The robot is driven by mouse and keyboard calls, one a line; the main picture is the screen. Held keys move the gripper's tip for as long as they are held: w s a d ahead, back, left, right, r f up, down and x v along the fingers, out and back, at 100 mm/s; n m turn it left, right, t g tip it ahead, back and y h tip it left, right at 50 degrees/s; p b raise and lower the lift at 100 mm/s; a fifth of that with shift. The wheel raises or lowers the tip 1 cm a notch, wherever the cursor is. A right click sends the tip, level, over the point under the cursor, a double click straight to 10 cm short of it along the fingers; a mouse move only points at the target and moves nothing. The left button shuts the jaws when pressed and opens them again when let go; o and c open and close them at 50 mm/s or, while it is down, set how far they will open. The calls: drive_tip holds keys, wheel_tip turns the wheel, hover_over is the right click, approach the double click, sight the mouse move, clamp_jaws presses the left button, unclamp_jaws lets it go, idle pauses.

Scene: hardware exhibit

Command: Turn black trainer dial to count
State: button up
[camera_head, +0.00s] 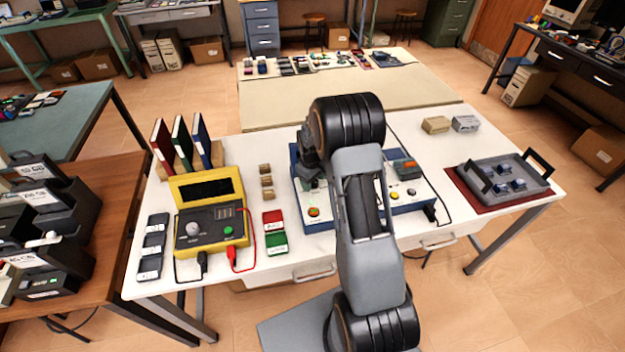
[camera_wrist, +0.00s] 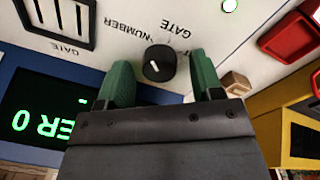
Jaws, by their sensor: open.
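The trainer (camera_head: 408,207) is a pale panel in a blue case on the white table, partly hidden by my arm in the head view. Its black dial (camera_wrist: 157,63) shows in the wrist view as a round knob with a white pointer mark. The words NUMBER and GATE are printed beside it. My gripper (camera_wrist: 161,70) is open, with its green fingers on either side of the dial. I cannot tell whether they touch it. In the head view my gripper (camera_head: 314,182) is over the trainer's left part. A dark display (camera_wrist: 48,115) with green upside-down characters is partly cut off.
A yellow meter (camera_head: 211,226) with leads, red and green boxes (camera_head: 274,231) and small wooden blocks (camera_head: 266,181) stand left of the trainer. A grey tray (camera_head: 511,178) is at the right.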

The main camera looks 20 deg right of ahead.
drive_tip(key=shift+f, duration=0.15)
drive_tip(key=c, duration=0.9)
drive_tip(key=shift+m, duration=0.3)
drive_tip(key=m+b, duration=0.2)
drive_tip(key=m, duration=0.1)
drive_tip(key=shift+f, duration=0.1)
drive_tip(key=m+b, duration=0.2)
drive_tip(key=m, duration=0.3)
drive_tip(key=shift+w+b, duration=0.1)
drive_tip(key=shift+b, duration=0.25)
drive_tip(key=m+b, duration=0.1)
drive_tip(key=m, duration=0.3)
drive_tip(key=shift+m+g, duration=0.3)
drive_tip(key=shift+m, duration=0.1)
drive_tip(key=m+b, duration=0.1)
drive_tip(key=m, duration=0.3)
drive_tip(key=shift+d, duration=0.1)
drive_tip(key=shift+m, duration=0.4)
